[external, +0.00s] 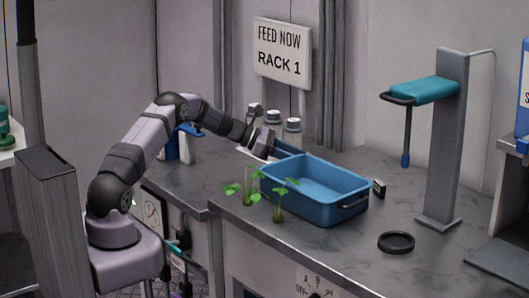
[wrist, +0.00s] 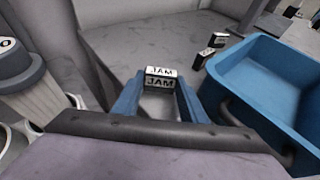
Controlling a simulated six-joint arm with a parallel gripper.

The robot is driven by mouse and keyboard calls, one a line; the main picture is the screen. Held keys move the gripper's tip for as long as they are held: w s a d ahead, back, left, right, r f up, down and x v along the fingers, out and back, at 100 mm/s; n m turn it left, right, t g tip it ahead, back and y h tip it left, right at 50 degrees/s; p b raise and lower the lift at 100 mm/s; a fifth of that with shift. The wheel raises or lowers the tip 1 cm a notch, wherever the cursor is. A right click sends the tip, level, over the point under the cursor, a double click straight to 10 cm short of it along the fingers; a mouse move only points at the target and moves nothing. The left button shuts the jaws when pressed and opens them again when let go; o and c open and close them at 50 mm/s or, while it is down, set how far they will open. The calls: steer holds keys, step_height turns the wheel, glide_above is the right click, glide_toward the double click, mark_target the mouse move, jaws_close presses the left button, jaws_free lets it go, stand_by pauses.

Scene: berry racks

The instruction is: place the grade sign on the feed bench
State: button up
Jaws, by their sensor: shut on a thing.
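The grade sign (wrist: 160,76), a small block with white faces lettered JAM, is between the blue fingertips of my gripper (wrist: 158,92) in the wrist view. My gripper is shut on it. In the external view my gripper (external: 283,147) is at the back left of the blue crate, and the sign cannot be made out there. The feed bench (external: 330,238) is a grey marbled counter. I cannot tell whether the sign touches the bench.
A blue crate (external: 345,200) stands close beside my gripper. Small dark blocks (wrist: 213,42) lie past it. Seedlings (external: 278,205), white-bodied bottles (external: 292,130), a black ring (external: 396,242) and a grey post stand (external: 445,150) are around. The bench's front right is mostly clear.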

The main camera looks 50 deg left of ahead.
steer(key=shift+f, duration=0.3)
steer(key=shift+f, duration=0.1)
steer(key=o, duration=1)
steer(key=shift+a+r, duration=0.1)
steer(key=shift+r, duration=0.1)
steer(key=b+v, duration=0.1)
steer(key=v, duration=1.1)
steer(key=shift+f+b, duration=0.2)
steer(key=shift+b, duration=0.15)
steer(key=shift+r, duration=0.1)
